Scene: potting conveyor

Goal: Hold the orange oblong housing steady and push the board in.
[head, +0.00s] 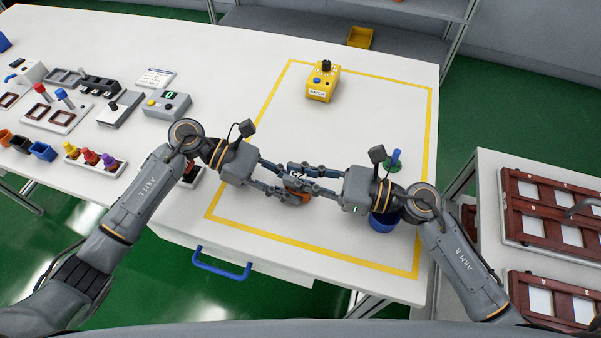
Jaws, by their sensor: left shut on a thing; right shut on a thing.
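The orange oblong housing (297,198) shows in small part between my two grippers, above the table inside the yellow outline. My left gripper (287,184) comes in from the left and is shut on the housing. My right gripper (305,178) comes in from the right, its fingers meeting the left ones. It is shut on a small dark piece with white marks, which looks like the board (298,175), right at the housing. The fingers hide most of both parts, and I cannot tell how deep the board sits.
A yellow device (322,82) stands at the back of the outlined area. A blue round container (384,221) and a green-topped item (394,160) are by my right wrist. Switch boxes, coloured cups and fixtures crowd the table's left. A rack of brown frames (548,205) stands right.

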